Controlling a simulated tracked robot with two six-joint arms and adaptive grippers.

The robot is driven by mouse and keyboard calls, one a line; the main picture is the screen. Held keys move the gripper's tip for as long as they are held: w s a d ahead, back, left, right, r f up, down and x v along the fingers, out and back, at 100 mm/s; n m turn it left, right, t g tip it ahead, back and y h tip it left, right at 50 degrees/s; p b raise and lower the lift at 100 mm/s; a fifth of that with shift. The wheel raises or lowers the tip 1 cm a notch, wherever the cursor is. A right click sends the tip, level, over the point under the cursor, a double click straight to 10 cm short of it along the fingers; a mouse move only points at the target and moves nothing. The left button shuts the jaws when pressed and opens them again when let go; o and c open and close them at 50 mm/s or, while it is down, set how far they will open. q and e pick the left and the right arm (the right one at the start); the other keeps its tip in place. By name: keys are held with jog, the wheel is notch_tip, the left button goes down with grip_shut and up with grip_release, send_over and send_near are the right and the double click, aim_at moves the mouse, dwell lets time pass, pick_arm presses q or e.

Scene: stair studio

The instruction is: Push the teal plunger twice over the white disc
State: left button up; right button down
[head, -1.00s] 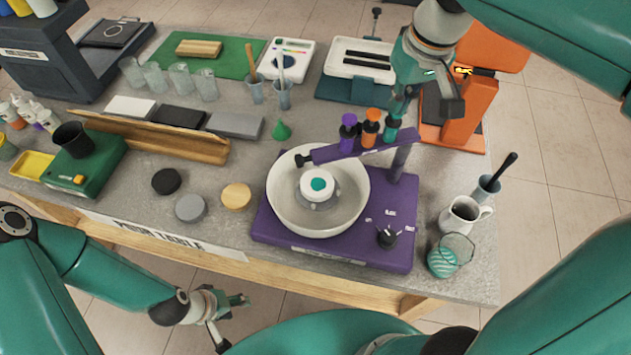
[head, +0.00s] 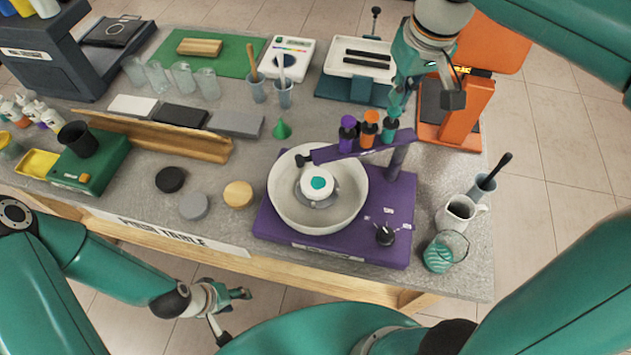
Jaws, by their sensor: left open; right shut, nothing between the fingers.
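The teal plunger (head: 391,131) stands at the right end of a row on the purple arm, beside an orange plunger (head: 369,128) and a purple plunger (head: 348,132). The white disc (head: 309,192) sits in the middle of the white bowl (head: 353,208), with a round teal patch (head: 319,183) on top. My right gripper (head: 396,107) is shut and empty, pointing down just above the teal plunger; I cannot tell whether they touch. My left gripper (head: 233,315) is open and empty, low in front of the table's front edge.
The purple base (head: 340,247) carries the bowl and a black knob (head: 385,236). A white jug (head: 458,214) and a glass with teal swirls (head: 445,252) stand to its right. Black, grey and wooden discs (head: 238,194) lie left. A green funnel (head: 282,129) stands behind.

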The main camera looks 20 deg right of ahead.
aim_at(395, 110)
jog(key=shift+f, duration=0.15)
jog(key=shift+f+b, duration=1.3)
jog(key=shift+f, duration=0.2)
jog(key=shift+r, duration=0.15)
jog(key=shift+r+p, duration=1.55)
notch_tip(395, 110, up, 6)
jog(key=p, duration=0.5)
jog(key=shift+f, duration=0.1)
